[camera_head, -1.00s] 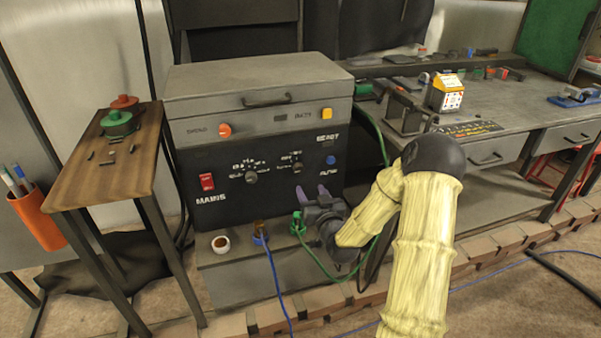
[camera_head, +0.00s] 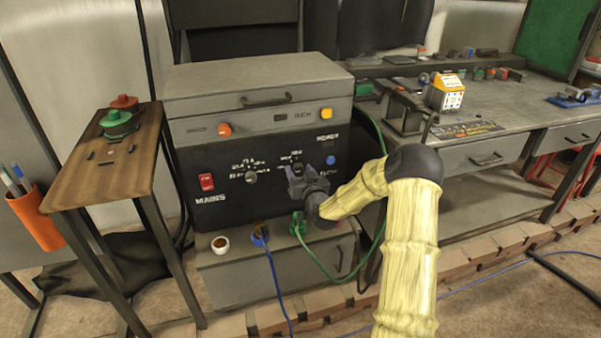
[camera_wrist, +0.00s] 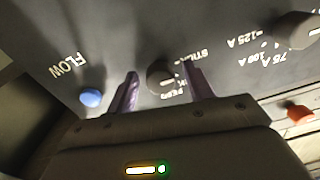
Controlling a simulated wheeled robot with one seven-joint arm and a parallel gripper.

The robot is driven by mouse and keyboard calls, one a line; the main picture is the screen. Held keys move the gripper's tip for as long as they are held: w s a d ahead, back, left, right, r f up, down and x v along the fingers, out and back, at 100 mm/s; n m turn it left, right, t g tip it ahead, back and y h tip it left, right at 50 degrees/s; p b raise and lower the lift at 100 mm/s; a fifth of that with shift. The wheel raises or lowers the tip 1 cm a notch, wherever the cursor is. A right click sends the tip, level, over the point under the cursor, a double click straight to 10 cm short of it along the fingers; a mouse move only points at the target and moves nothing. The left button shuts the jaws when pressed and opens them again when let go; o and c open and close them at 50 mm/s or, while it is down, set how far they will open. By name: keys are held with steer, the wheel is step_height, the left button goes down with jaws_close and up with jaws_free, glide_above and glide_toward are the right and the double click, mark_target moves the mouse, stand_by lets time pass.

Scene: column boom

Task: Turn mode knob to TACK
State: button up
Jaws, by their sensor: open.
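The mode knob (camera_wrist: 160,78) is a dark round knob on the black front panel of the welder (camera_head: 222,146). In the wrist view it shows between my two purple fingers, with lettering around it that is partly hidden; I cannot read TACK. In the head view the knob (camera_head: 299,167) is just above and behind my fingertips. My gripper (camera_head: 304,180) is open in front of the panel; it also shows in the wrist view (camera_wrist: 162,82). A finger stands on each side of the knob, with gaps. I cannot tell how deep they reach.
The amperage knob (camera_head: 250,176) is left of the mode knob. A blue FLOW button (camera_head: 330,160) is to the right, and a red MAINS switch (camera_head: 206,181) at far left. Blue and green cables (camera_head: 274,275) hang from sockets below.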

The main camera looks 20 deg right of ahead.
steer(key=c, duration=1)
steer(key=shift+o, duration=0.2)
steer(key=shift+m, duration=0.3)
steer(key=m, duration=0.3)
steer(key=shift+m, duration=2.7)
steer(key=o, duration=1)
steer(key=shift+c, duration=0.2)
steer(key=shift+s, duration=0.15)
